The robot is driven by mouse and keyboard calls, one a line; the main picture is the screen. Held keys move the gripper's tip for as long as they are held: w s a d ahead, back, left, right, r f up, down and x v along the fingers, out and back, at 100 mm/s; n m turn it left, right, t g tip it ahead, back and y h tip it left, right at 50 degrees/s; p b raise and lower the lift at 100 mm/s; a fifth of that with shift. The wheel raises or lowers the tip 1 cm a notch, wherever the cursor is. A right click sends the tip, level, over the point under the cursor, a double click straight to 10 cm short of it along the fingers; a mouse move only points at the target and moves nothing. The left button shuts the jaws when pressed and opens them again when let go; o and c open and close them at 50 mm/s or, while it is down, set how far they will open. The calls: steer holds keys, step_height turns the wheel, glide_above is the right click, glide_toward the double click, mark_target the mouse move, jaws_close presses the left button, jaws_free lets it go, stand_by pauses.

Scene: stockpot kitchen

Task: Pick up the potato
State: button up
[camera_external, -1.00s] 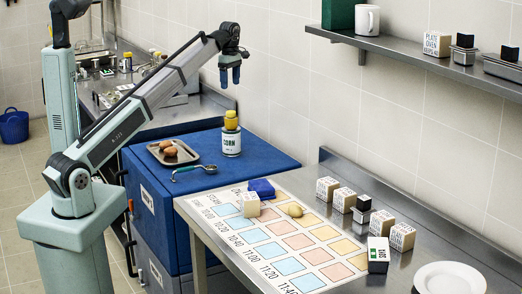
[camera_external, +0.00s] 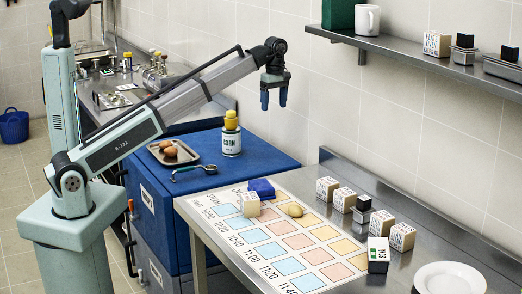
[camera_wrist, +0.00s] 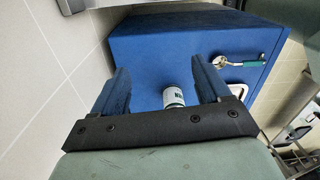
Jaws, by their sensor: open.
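A tan potato (camera_external: 295,210) lies on the chart sheet on the steel table, in the top row near the far edge. Two brown, round items (camera_external: 168,147), perhaps potatoes or eggs, lie on a small tray (camera_external: 187,158) on the blue cabinet. My gripper (camera_external: 273,104) is open and empty, high above the far right part of the blue cabinet, its blue fingers pointing down. In the wrist view my two fingers (camera_wrist: 167,92) stand apart with the can between them in the background. The potato on the table does not show there.
The blue cabinet (camera_external: 275,165) bears a can labelled CORN (camera_external: 231,142) with a yellow item on top, and a green-handled tool (camera_external: 194,171). On the table are a blue block (camera_external: 261,188), several labelled blocks and a white plate (camera_external: 449,279). A shelf (camera_external: 415,50) hangs at right.

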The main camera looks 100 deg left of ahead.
steer(key=w+d+f+m, duration=0.2)
steer(key=w+d, duration=0.5)
steer(key=d, duration=0.3)
steer(key=m, duration=0.9)
glide_above(296, 205)
step_height(296, 205, down, 6)
steer(key=r, duration=0.1)
steer(key=f+m, duration=0.3)
steer(key=m, duration=0.7)
steer(key=f+m, duration=0.4)
steer(key=m, duration=0.7)
steer(key=f+m, duration=0.3)
steer(key=m, duration=0.7)
steer(key=shift+s+f, duration=0.2)
steer(key=shift+s, duration=0.2)
steer(key=shift+w+d+f, duration=0.1)
steer(key=shift+w+f, duration=0.1)
steer(key=shift+f, duration=1.15)
steer(key=shift+w+f, duration=0.15)
steer(key=shift+f, duration=1.15)
